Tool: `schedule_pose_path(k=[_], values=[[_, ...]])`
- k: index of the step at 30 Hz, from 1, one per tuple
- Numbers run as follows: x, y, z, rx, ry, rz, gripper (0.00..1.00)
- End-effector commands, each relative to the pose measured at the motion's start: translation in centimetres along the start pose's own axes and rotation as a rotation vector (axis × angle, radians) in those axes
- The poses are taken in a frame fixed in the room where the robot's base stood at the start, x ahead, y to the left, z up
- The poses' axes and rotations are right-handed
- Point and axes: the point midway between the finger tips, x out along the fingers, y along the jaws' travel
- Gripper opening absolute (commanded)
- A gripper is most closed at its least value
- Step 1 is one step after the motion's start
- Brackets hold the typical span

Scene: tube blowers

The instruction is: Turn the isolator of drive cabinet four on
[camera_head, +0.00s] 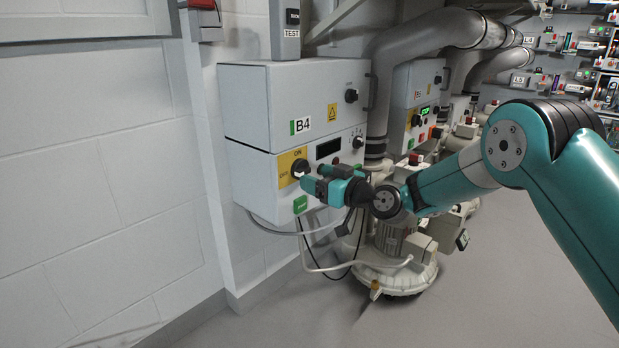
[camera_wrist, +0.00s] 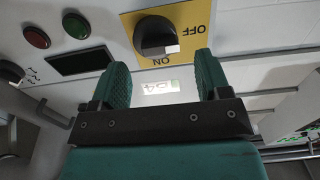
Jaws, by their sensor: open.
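The isolator of cabinet B4 is a black rotary knob (camera_head: 300,167) on a yellow plate (camera_head: 285,162) marked ON at the top and OFF at the left. The wrist view shows the knob (camera_wrist: 152,36) upside down, with a pale patch at its lower right edge. I cannot tell for sure which mark the knob points to. My gripper (camera_head: 311,178) is open in front of the plate. In the wrist view my gripper (camera_wrist: 163,75) has its fingers on either side of the line to the knob, with nothing held. The knob lies just beyond the fingertips, and contact is not visible.
Red and green buttons (camera_wrist: 76,25) sit beside the plate. A blower with a thick pipe (camera_head: 385,80) stands to the right. Floor at the left is clear.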

Motion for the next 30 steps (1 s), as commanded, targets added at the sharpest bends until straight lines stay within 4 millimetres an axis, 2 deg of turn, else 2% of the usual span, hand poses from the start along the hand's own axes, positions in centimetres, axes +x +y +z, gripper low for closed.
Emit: schedule_pose_path(k=[3, 6, 17, 18, 24, 30], values=[[1.9, -0.1, 0.2, -0.001, 0.002, -0.002, 0.7], [2.8, -0.1, 0.1, -0.001, 0.001, -0.002, 0.7], [3.4, 0.0, 0.0, 0.001, 0.0, 0.001, 0.7], [3.4, 0.0, 0.0, 0.001, 0.0, 0.001, 0.68], [3.3, 0.1, 0.0, 0.001, 0.0, 0.001, 0.22], [3.3, 0.0, 0.0, 0.006, 0.0, 0.0, 0.21]])
